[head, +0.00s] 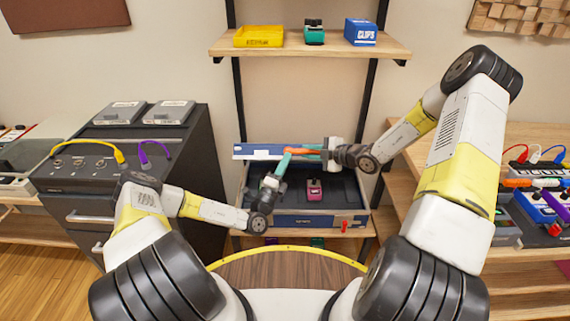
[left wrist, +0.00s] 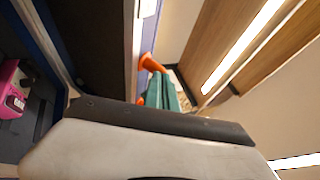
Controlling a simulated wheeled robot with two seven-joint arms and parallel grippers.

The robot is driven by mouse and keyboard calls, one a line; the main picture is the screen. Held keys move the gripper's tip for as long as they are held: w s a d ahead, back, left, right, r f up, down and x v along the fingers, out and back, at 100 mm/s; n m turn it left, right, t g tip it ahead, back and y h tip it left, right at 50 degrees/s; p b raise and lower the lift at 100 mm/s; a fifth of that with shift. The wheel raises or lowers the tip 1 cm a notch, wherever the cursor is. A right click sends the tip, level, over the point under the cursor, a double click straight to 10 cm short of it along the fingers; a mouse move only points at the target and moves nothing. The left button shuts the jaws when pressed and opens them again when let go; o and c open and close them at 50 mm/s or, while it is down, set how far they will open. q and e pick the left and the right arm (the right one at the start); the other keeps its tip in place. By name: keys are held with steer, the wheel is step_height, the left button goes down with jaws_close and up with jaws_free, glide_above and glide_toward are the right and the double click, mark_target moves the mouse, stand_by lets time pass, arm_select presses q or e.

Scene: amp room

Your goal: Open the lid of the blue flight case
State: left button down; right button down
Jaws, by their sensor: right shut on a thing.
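The blue flight case (head: 318,221) stands on the low shelf in the middle of the head view. Its lid (head: 252,151) is up, and the dark inside of the case is open to view. My right gripper (head: 291,151) has orange fingers and is shut at the lid's upper edge. My left gripper (head: 283,165), with teal fingers, is just below and left of it, in front of the raised lid. In the left wrist view the teal fingers (left wrist: 163,92) lie beside an orange fingertip (left wrist: 151,62); their gap is unclear.
A pink pedal (head: 314,190) sits inside the case. A red item (head: 345,226) is at the case's front right. The upper shelf (head: 400,49) holds a yellow tray, a teal pedal and a blue box. A dark cabinet (head: 70,192) stands left; a bench with pedals is right.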

steer(key=c, duration=1.3)
jaws_free()
steer(key=shift+s+f, duration=0.7)
steer(key=shift+f, duration=0.15)
arm_select(q)
steer(key=shift+w+a+r, duration=0.1)
steer(key=shift+w+r, duration=0.35)
steer(key=shift+r, duration=0.05)
arm_select(e)
steer(key=shift+d, duration=0.1)
